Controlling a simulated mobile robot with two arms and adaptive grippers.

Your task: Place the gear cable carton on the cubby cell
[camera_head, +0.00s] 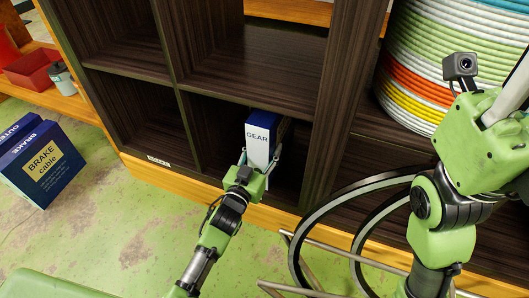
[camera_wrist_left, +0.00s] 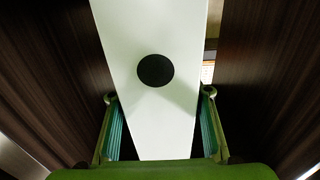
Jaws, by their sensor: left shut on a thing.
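The gear cable carton (camera_head: 262,138), a white and blue box with "GEAR" on its front, stands roughly upright inside a lower cell of the dark wooden cubby (camera_head: 215,85). My left gripper (camera_head: 259,166) is at the mouth of that cell, shut on the carton's lower part with a finger on each side. In the left wrist view the carton (camera_wrist_left: 150,110) shows a white face with a black disc between the two fingers (camera_wrist_left: 155,130). The cell's dark walls rise on both sides. Whether the carton's base touches the cell floor is hidden. My right gripper is not in view.
A blue brake cable box (camera_head: 42,165) stands on the green floor at left. A labelled empty cell (camera_head: 140,125) is left of the carton. Bicycle rims (camera_head: 318,225) lean in front at right, below a large coloured cable spool (camera_head: 425,65). My right arm is at right.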

